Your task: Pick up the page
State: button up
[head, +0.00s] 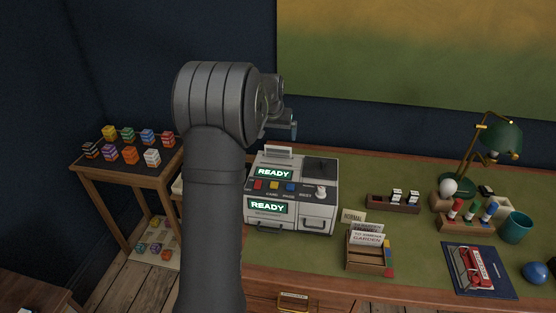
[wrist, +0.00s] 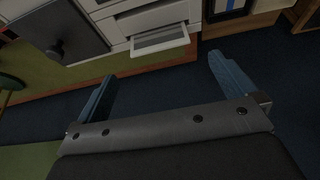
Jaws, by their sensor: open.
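A pale sheet that looks like the page (head: 279,152) stands up from the top rear of a white-grey desk machine (head: 318,211) with two green READY displays. Most of my arm is in front, left of the machine. My gripper (head: 294,132) is above the machine's back edge, slightly right of the sheet and apart from it. In the wrist view, my gripper (wrist: 165,84) is open, with two blue fingers wide apart and nothing between them. Beyond the fingers is a pale machine-like body with a framed grey panel (wrist: 160,40); I cannot tell whether the page is there.
A side table (head: 128,170) with several coloured cubes is at left.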

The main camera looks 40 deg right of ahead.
jog(key=x, duration=1)
jog(key=shift+d, duration=0.2)
jog(key=shift+c, duration=0.4)
jog(key=c, duration=0.8)
jog(key=shift+c, duration=0.2)
notch_tip(320, 180, up, 10)
jog(key=shift+r, duration=0.1)
notch_tip(320, 180, up, 5)
send_over(278, 147)
jog(key=shift+w+r, duration=0.1)
